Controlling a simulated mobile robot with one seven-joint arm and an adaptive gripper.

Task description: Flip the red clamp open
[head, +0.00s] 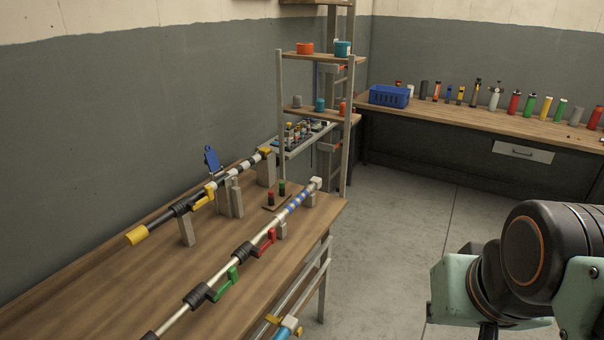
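The red clamp (265,243) is a small lever on the nearer silver pipe (221,283), beside a black collar (244,252). Its lever lies low along the pipe's right side. A green clamp (228,282) sits on the same pipe, closer to me, in a similar low pose. On the farther pipe, a yellow clamp (203,198) lies low and a blue lever (212,160) stands up. My arm shows at the lower right, well apart from the red clamp. My gripper's fingers are not in view.
The pipes rest on blocks on a wooden table (110,285) against the left wall. Red and green buttons (282,188) stand between them. Another pipe (289,324) shows below the table edge. A shelf rack (315,105) stands behind. Floor (400,220) to the right is clear.

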